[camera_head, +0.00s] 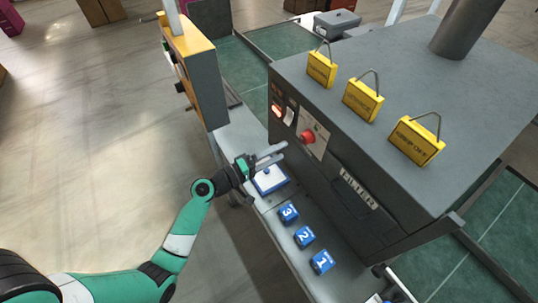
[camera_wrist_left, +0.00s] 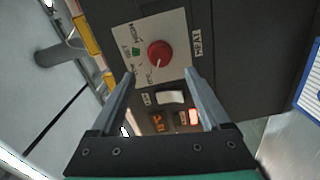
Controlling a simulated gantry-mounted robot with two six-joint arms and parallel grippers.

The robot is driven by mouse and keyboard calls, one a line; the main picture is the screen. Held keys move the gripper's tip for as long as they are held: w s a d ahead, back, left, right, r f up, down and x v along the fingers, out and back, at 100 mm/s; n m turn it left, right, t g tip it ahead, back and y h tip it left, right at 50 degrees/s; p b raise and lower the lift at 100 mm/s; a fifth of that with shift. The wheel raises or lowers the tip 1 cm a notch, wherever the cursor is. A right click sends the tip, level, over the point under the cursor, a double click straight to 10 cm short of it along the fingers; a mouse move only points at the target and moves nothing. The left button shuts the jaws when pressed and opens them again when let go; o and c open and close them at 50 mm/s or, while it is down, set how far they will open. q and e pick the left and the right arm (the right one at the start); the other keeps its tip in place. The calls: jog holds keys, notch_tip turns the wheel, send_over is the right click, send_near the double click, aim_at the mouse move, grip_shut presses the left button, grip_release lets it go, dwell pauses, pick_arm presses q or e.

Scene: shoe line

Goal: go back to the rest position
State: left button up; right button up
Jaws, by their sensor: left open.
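My left gripper (camera_head: 270,154) is open and empty in front of the dark machine's control panel. In the left wrist view its two fingers (camera_wrist_left: 160,95) stand apart, with a red knob (camera_wrist_left: 160,54) beyond them and a white rocker switch (camera_wrist_left: 171,97) between them. A lit red switch (camera_wrist_left: 189,117) shows near the right finger. In the head view the red knob (camera_head: 307,136) is to the right of the gripper, and I see no contact with it. My right gripper is not in view.
The dark machine (camera_head: 350,160) stands right of my left arm. Three yellow padlock-like tags (camera_head: 363,100) stand on its top. Blue blocks marked 1, 2, 3 (camera_head: 305,236) and a blue-and-white box (camera_head: 270,180) sit on the ledge below. A yellow-grey post box (camera_head: 195,75) stands behind.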

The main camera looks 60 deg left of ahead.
pick_arm(q)
jog(key=s, duration=0.3)
jog(key=shift+s, duration=0.2)
dwell(0.3)
